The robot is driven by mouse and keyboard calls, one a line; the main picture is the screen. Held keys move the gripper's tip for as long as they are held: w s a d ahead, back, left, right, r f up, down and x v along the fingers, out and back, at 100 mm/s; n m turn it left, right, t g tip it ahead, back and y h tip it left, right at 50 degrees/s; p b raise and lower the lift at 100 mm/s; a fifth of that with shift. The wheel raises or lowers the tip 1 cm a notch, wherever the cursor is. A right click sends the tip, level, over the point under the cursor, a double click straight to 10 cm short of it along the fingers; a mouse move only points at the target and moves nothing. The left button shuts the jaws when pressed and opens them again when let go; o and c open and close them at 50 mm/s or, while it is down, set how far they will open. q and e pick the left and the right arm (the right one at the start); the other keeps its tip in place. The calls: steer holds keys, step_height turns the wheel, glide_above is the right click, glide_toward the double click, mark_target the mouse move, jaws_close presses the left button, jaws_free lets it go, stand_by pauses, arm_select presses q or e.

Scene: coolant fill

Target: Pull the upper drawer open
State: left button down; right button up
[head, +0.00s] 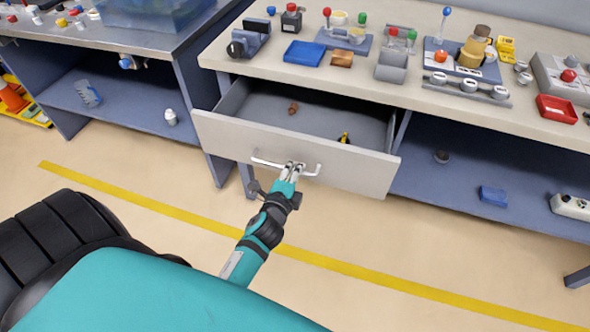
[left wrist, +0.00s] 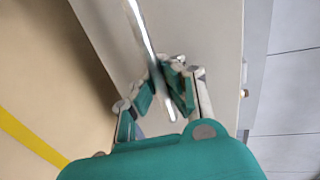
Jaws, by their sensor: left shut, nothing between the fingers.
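The upper drawer (head: 296,152) under the workbench stands pulled out, with its inside showing. Its pale front carries a bar handle (head: 268,162). My left gripper (head: 293,168) is at the middle of this handle, shut with nothing held between its fingers. In the left wrist view the metal handle bar (left wrist: 148,50) runs past the fingertips, close against them; I cannot tell exactly where they touch. The drawer front (left wrist: 205,30) fills the middle of that view. My right gripper is not in view.
A small brown item (head: 293,108) and a yellow-black item (head: 344,138) lie in the drawer. The worktop (head: 235,62) above holds a blue tray (head: 304,53), fixtures and parts. An open shelf (head: 440,190) is at right. A yellow floor line (head: 150,205) crosses clear floor.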

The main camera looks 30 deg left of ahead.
arm_select(q)
steer(key=shift+w, duration=0.15)
steer(key=c, duration=1.6)
jaws_free()
steer(key=shift+c, duration=0.2)
steer(key=shift+o, duration=1.2)
steer(key=shift+s, duration=0.2)
steer(key=v, duration=0.7)
steer(key=shift+r, duration=0.1)
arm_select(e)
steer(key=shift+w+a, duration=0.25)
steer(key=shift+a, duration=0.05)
